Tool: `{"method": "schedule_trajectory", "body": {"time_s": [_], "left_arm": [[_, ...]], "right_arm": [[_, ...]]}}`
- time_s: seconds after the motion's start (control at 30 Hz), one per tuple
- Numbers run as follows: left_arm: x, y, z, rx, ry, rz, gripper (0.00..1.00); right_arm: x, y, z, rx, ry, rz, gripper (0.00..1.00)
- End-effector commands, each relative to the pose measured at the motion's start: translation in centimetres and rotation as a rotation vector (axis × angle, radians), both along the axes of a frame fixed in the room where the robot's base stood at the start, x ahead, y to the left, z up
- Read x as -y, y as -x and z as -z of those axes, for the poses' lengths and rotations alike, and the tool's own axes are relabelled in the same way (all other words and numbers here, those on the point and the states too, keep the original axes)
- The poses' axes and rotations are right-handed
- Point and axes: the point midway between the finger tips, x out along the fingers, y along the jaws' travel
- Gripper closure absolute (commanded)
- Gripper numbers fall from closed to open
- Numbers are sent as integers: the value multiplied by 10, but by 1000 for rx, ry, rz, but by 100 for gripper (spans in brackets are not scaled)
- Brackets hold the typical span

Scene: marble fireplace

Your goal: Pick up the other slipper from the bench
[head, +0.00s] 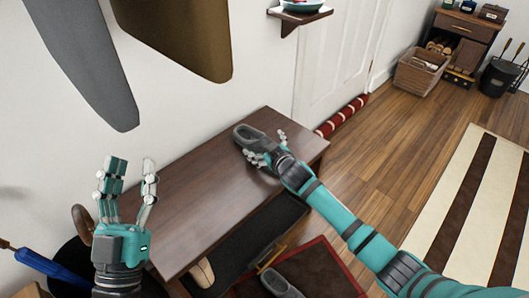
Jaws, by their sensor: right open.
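A grey slipper (246,134) lies on the dark wooden bench (200,195), near its far right end. My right gripper (268,147) is low over the bench at this slipper, with its fingers open on either side of it. The gripper hides the slipper's near part, and I cannot tell whether the fingers touch it. A similar grey slipper (281,286) is on the floor in front of the bench, partly cut off by the bottom edge. My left gripper (132,168) is raised at the left with its fingers apart and empty, in front of the bench's left end.
Grey and brown hanging items (180,35) are at the upper left. A small wall shelf (300,17) juts out beyond the bench. A red-and-white roll (343,115) lies along the door. A basket (418,76) and a black bucket (499,76) stand farther right. The bench's middle is clear.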

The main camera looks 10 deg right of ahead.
Motion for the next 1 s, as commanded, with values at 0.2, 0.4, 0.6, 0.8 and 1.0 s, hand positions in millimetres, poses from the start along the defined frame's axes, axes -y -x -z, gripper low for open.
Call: {"method": "schedule_trajectory", "body": {"time_s": [0.2,0.4,0.6,0.8,1.0], "left_arm": [[0,0,0,-1,0,0,60],[0,0,0,-2,-1,0,60],[0,0,0,-2,-1,0,60],[0,0,0,-3,-1,0,60],[0,-4,4,-35,-10,-1,60]], "right_arm": [[0,0,0,0,0,0,10],[0,0,0,0,0,0,37],[0,0,0,-1,0,-1,63],[0,0,0,0,0,-1,64],[0,1,-3,-1,0,-1,64]]}}
